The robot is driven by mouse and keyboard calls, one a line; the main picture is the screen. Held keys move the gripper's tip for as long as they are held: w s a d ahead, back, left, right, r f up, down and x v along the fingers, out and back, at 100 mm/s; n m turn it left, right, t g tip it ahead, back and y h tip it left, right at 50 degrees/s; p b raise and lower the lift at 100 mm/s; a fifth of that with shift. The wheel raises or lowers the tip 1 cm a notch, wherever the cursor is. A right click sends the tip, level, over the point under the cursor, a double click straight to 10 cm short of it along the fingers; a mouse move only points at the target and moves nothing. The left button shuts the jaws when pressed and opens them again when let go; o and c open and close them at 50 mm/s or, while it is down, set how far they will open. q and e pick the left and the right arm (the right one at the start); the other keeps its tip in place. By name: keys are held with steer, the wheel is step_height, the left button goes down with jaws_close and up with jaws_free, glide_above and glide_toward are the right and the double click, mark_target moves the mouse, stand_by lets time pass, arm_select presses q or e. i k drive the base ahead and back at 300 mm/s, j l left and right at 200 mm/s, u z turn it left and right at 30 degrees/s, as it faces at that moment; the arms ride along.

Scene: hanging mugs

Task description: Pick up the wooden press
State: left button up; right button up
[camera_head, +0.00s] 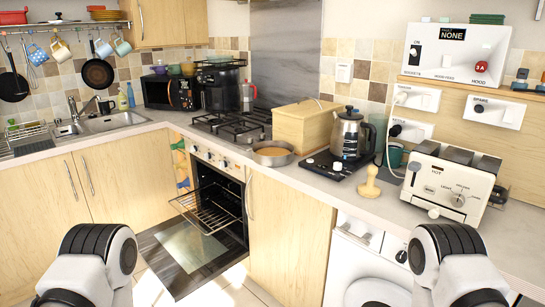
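The wooden press (371,182) stands upright on the right part of the counter. It is pale wood with a round knob on top, a narrow neck and a wide round base. It stands left of the white toaster and in front of the glass kettle, apart from both. White and black links of my two arms show at the bottom left and bottom right, well short of the counter. Neither gripper shows in this view, and nothing touches the press.
The toaster (450,181), the kettle (351,136) on its black base, a wooden bread box (304,125) and a round pan (272,153) stand on the counter. The oven door (188,251) hangs open with a rack pulled out. Mugs hang at the back left.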

mark_target(368, 189)
steer(key=i+l, duration=0.2)
steer(key=i, duration=0.25)
steer(key=i+l+u, duration=0.1)
steer(key=i+l, duration=0.15)
steer(key=i, duration=0.15)
